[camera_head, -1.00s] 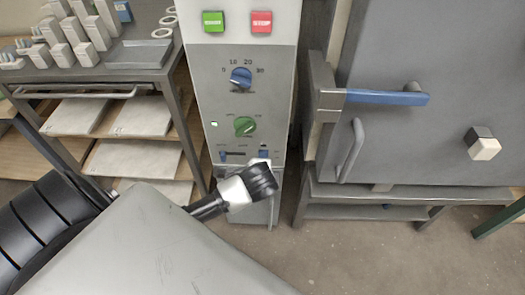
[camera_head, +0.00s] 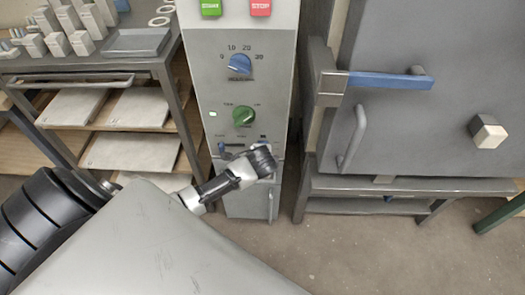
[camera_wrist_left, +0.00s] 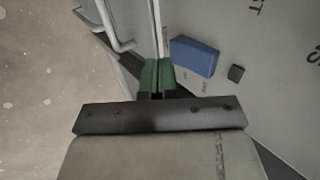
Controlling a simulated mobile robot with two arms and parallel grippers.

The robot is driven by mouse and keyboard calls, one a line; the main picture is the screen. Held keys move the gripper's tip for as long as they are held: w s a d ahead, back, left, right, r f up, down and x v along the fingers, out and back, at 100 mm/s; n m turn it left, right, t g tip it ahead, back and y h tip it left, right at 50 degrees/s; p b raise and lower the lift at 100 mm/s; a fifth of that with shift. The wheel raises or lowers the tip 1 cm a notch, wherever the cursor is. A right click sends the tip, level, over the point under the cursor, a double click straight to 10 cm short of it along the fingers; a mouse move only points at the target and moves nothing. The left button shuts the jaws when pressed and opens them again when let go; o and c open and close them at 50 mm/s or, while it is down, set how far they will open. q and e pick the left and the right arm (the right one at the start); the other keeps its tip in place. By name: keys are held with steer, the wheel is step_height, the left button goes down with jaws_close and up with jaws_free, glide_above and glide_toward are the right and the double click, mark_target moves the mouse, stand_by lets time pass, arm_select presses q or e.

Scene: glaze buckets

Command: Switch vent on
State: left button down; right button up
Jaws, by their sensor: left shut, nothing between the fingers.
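The control panel (camera_head: 240,95) is a tall grey cabinet front in the head view. In the wrist view a blue block-shaped control (camera_wrist_left: 193,57), perhaps the vent switch, stands out from the panel face, with a small dark square (camera_wrist_left: 236,73) to its right. Its lettering is too small to read. My left gripper (camera_wrist_left: 157,77) has its green fingertips shut together, empty, just left of the blue block; I cannot tell if they touch it.
The panel also has a green knob (camera_head: 244,117), a blue dial (camera_head: 239,66), a slider (camera_head: 228,148), and green (camera_head: 211,7) and red (camera_head: 261,7) buttons. A kiln with a blue-handled door (camera_head: 390,81) stands at right, a shelf rack (camera_head: 120,65) at left.

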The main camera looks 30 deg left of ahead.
arm_select(q)
steer(key=shift+w+a+f, duration=0.25)
steer(key=shift+w+a, duration=0.25)
steer(key=shift+w, duration=0.25)
steer(key=shift+w+a+f+t+y, duration=0.15)
steer(key=shift+w+a+t+y, duration=0.05)
steer(key=shift+w+t+y, duration=0.1)
